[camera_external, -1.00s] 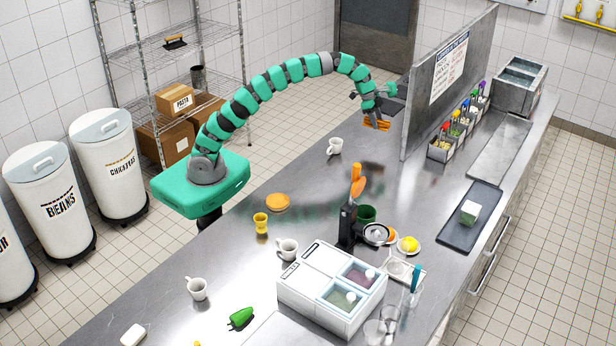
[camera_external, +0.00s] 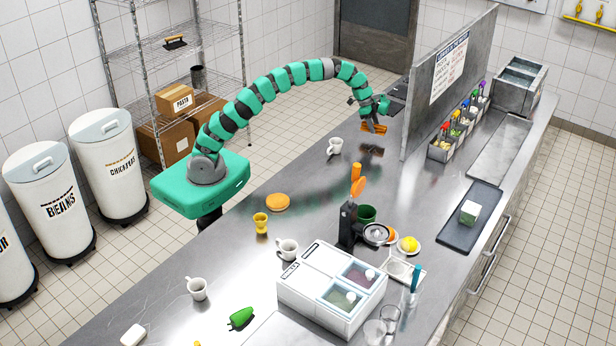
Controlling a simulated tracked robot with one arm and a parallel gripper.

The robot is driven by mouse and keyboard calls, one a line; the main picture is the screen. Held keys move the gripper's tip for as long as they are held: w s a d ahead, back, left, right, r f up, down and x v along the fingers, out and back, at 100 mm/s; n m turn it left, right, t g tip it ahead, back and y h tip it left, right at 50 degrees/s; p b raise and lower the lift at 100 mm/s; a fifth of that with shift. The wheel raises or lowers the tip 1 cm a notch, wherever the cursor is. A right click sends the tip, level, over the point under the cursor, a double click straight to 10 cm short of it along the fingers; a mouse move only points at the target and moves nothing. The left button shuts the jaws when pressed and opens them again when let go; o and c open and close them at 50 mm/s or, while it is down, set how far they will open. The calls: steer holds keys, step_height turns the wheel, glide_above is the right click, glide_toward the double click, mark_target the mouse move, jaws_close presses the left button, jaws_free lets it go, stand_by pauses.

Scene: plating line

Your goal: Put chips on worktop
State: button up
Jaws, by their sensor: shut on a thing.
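My gripper (camera_external: 374,122) is at the upper middle of the external view, above the far part of the steel worktop (camera_external: 240,270). It is shut on an orange item, the chips (camera_external: 372,128). The chips are held above the surface, and a dark reflection shows on the worktop below them. The gripper's fingers are small and partly hidden by the arm.
A white mug (camera_external: 335,146) stands just left of and below the gripper. A metal divider (camera_external: 450,85) rises close on the right. Bare worktop lies between mug and divider.

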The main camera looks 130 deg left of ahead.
mark_target(372, 139)
steer(key=shift+f, duration=2.3)
steer(key=shift+f, duration=0.1)
steer(key=o, duration=1)
